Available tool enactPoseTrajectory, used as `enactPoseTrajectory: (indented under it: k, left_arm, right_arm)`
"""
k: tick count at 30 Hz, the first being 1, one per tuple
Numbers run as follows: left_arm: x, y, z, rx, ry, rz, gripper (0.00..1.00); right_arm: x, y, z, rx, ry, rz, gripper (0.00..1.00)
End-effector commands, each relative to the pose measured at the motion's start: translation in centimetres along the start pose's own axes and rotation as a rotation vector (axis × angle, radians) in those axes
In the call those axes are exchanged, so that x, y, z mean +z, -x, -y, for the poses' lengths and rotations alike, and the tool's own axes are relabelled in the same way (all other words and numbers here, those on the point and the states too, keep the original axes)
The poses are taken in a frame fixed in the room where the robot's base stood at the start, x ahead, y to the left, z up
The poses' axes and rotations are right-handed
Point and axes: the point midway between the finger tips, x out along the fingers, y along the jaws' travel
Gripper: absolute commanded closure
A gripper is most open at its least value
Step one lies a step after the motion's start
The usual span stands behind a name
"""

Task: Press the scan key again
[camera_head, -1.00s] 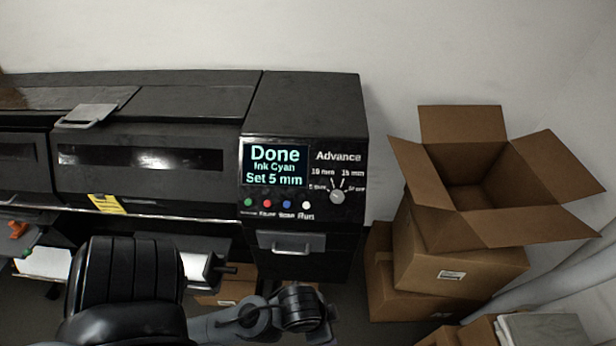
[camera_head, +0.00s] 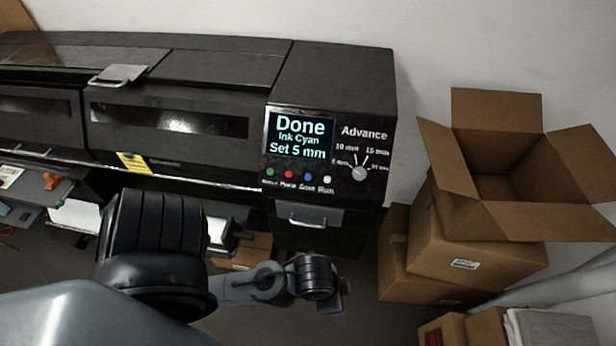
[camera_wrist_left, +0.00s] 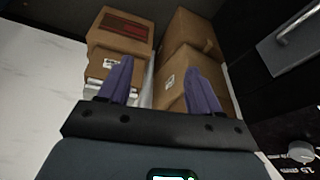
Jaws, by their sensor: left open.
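The printer's control panel (camera_head: 325,152) shows a lit screen (camera_head: 299,137) reading "Done", "Ink Cyan", "Set 5 mm". Below the screen is a row of small keys: green (camera_head: 270,172), red (camera_head: 289,174), blue (camera_head: 308,177) and white (camera_head: 327,180). The tiny label under the blue key looks like "Scan". My left arm crosses the lower head view, its wrist below and in front of the panel; its fingertips cannot be made out there. In the left wrist view my left gripper (camera_wrist_left: 158,80) is open and empty, pointing toward boxes. My right gripper is not in view.
A dial (camera_head: 359,173) marked "Advance" sits right of the keys. A drawer handle (camera_head: 303,219) juts out below the panel. An open cardboard box (camera_head: 480,245) is stacked on others at the right. A roll end (camera_head: 220,235) lies beside my left arm.

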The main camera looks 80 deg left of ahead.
Motion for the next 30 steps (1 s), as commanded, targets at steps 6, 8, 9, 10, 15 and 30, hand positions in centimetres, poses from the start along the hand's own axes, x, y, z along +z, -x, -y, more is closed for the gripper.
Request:
enactPoseTrajectory:
  k: [6,8,9,10,15,30]
  left_arm:
    - [0.00,0.00,0.00,0.000,0.000,0.000,0.70]
    - [0.00,-0.01,0.00,0.000,0.000,0.000,0.80]
    - [0.00,-0.01,0.00,0.000,0.000,0.000,0.86]
    - [0.00,-0.01,0.00,0.000,0.000,0.000,0.90]
    - [0.00,-0.01,0.00,0.000,0.000,0.000,1.00]
    - [0.00,-0.01,0.00,0.000,0.000,0.000,1.00]
  right_arm:
    - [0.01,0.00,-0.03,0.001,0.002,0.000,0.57]
    - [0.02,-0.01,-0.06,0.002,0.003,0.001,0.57]
    - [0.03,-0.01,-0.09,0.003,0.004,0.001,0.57]
    - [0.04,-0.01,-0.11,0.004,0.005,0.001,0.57]
    - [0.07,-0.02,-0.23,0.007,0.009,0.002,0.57]
    - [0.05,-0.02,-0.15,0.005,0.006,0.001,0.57]
